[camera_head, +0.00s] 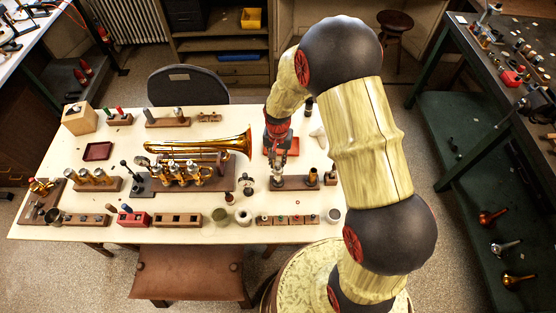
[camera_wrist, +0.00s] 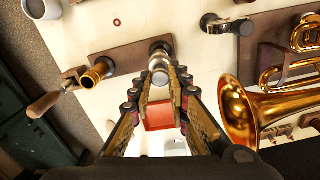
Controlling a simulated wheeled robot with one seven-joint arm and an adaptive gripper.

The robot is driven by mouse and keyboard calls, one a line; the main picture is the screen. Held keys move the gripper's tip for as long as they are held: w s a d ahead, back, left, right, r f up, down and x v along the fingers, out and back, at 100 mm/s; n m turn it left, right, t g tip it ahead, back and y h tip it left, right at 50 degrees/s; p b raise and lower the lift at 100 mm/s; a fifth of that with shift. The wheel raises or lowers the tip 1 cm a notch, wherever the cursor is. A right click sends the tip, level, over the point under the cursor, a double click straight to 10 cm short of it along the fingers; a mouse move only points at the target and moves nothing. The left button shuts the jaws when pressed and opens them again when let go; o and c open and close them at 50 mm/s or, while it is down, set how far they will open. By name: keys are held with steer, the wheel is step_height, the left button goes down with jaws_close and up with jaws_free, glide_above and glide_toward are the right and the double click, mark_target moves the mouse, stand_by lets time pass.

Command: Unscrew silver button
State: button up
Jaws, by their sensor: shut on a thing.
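My gripper (camera_wrist: 160,80) is shut on a silver button (camera_wrist: 159,64), a small bright cylinder end between the fingertips in the wrist view. The button is at one end of a dark wooden block (camera_wrist: 128,62). In the head view my gripper (camera_head: 278,160) points down over the left end of this block (camera_head: 295,183); the fingers partly cover the button there. I cannot tell how far the button is out of its seat. A brass cylinder (camera_wrist: 97,74) stands on the same block, apart from my fingers.
A brass horn (camera_head: 205,147) lies on a rack left of my gripper; its bell (camera_wrist: 238,110) is close in the wrist view. A red tray (camera_wrist: 158,115) lies behind the block. A handled tool (camera_wrist: 50,99) is by the block's other end. Several blocks and cups line the table's front.

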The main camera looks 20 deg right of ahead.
jaws_close()
steer(key=n, duration=0.4)
steer(key=shift+n, duration=0.6)
steer(key=n, duration=0.3)
steer(key=shift+n, duration=1.1)
